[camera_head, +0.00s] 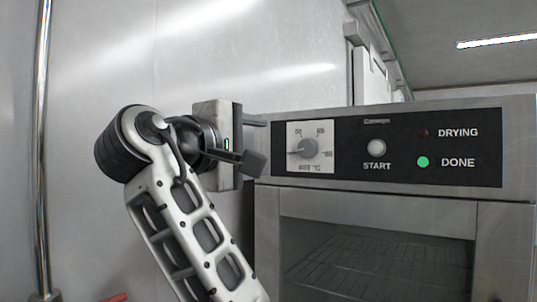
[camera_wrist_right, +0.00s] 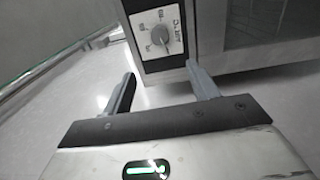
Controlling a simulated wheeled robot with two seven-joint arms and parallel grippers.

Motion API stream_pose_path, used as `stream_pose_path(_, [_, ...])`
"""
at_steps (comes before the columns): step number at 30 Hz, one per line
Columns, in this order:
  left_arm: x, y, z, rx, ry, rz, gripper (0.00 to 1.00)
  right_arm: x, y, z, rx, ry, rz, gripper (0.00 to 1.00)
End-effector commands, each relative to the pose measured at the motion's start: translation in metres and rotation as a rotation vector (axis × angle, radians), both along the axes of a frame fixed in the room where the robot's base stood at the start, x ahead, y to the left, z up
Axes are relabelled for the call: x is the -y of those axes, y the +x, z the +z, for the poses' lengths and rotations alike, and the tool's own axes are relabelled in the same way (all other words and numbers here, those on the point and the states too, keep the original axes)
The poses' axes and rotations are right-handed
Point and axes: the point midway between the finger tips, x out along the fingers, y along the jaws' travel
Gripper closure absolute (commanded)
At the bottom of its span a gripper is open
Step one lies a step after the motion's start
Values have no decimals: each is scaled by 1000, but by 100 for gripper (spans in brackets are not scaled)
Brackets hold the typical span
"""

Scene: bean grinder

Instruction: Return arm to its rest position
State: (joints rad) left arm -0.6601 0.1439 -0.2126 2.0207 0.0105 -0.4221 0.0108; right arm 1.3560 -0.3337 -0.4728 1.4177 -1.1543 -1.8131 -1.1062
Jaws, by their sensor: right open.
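My right arm (camera_head: 190,220) rises from the bottom of the head view, bent at the wrist. My right gripper (camera_head: 253,142) is at the left front edge of the grey drying machine (camera_head: 400,196), just left of its dial (camera_head: 309,147). In the wrist view the right gripper (camera_wrist_right: 163,88) has its two fingers wide apart with nothing between them. The dial (camera_wrist_right: 159,34) is ahead of the fingers and apart from them. My left gripper is not in view.
The machine's panel has a START button (camera_head: 376,147), a dark red DRYING light (camera_head: 423,133) and a lit green DONE light (camera_head: 423,162). Below is a glass door (camera_head: 375,255). A metal pole (camera_head: 42,150) stands at the left by a bare wall (camera_head: 90,80).

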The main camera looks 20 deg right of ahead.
Motion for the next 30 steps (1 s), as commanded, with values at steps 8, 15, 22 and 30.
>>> stream_pose_path(8, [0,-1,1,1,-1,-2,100,-3,-3,0,0,0,-2,41])
stream_pose_path(15, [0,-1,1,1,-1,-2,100,-3,-3,0,0,0,-1,41])
stream_pose_path(22, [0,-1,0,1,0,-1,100,3,32,-52,-41,29,76,41])
stream_pose_path(30, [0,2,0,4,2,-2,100,13,89,-233,-118,229,320,41])
